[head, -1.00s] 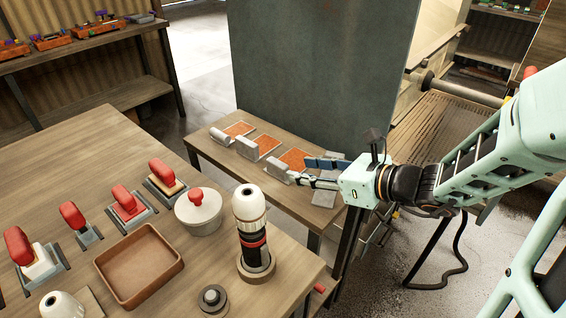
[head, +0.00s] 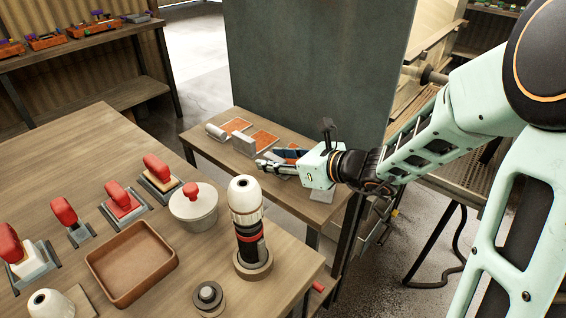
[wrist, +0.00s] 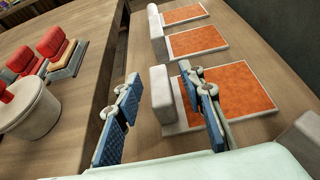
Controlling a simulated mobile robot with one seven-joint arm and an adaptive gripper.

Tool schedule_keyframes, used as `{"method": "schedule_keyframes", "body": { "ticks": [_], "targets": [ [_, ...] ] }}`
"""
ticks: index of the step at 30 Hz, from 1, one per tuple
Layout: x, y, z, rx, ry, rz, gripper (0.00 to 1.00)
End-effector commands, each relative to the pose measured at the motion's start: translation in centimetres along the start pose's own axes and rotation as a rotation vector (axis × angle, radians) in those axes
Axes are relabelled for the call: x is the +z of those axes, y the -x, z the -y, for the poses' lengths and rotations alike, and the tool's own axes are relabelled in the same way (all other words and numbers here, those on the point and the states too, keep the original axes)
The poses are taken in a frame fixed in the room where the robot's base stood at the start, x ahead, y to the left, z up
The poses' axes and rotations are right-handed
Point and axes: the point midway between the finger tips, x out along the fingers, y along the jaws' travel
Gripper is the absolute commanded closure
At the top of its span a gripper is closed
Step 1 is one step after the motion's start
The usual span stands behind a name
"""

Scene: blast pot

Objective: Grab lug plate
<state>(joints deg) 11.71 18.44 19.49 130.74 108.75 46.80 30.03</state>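Several flat rust-orange panels with pale borders lie in a row on the low wooden table (head: 215,155), each with a grey upright piece at its left end. I take these for the plates; which is the lug plate I cannot tell. In the wrist view the nearest orange panel (wrist: 228,88) and its grey upright block (wrist: 164,92) lie ahead of my gripper (wrist: 160,118). My gripper's blue-padded fingers are spread, one to each side of that block in the picture, with nothing held. In the head view my gripper (head: 280,160) partly hides this nearest panel.
The larger bench (head: 60,160) at left holds red-handled tools, a round lidded pot (head: 193,207), a brown tray (head: 132,262) and a tall white-and-black nozzle (head: 247,220). A big dark panel (head: 310,70) stands behind the low table. A grey piece (wrist: 300,140) sits at right.

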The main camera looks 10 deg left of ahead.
Motion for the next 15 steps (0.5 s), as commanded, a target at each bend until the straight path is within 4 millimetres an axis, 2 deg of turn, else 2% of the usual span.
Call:
{"method": "schedule_keyframes", "body": {
  "ticks": [2, 11, 15],
  "targets": [
    [0.01, 0.04, 0.01, 0.000, 0.000, 0.000, 0.66],
    [0.00, 0.07, 0.01, 0.000, 0.000, 0.000, 0.99],
    [0.00, 0.07, 0.01, 0.000, 0.000, 0.000, 1.00]
  ]
}}
